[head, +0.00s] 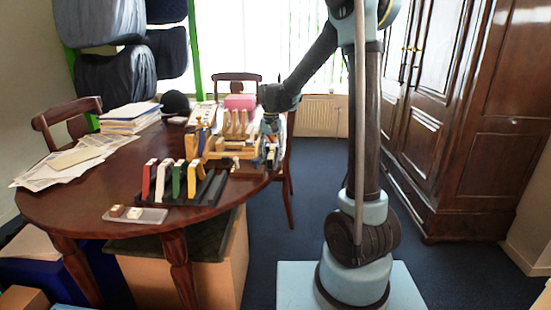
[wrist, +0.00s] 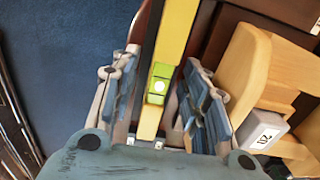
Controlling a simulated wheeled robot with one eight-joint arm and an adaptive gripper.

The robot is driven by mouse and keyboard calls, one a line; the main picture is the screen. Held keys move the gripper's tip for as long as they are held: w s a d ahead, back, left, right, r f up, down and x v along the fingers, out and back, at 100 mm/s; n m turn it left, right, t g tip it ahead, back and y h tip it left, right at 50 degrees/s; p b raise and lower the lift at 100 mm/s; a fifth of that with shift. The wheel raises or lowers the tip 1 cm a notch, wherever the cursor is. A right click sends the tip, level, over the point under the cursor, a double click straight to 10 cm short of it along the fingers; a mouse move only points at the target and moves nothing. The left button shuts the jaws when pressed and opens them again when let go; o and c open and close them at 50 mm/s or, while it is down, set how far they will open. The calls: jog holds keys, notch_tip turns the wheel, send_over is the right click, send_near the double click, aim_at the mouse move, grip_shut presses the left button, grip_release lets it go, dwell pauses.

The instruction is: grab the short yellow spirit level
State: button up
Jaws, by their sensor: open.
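The yellow spirit level (wrist: 178,35) shows in the wrist view as a long yellow bar with a green vial (wrist: 159,83) in it. It runs between the two blue-padded fingers of my gripper (wrist: 160,92). The gripper is open, with a finger on each side of the bar and a visible gap on both sides. In the head view my gripper (head: 270,127) points down at the right edge of the round table; the level is hard to make out there.
A wooden piece (wrist: 245,65) and a grey block marked 20 (wrist: 262,132) lie close to the right finger. On the dark table (head: 75,205) stand a rack of coloured upright bars (head: 176,180), a small tray (head: 135,215) and papers (head: 75,155).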

jog(key=shift+c, duration=0.3)
grip_shut()
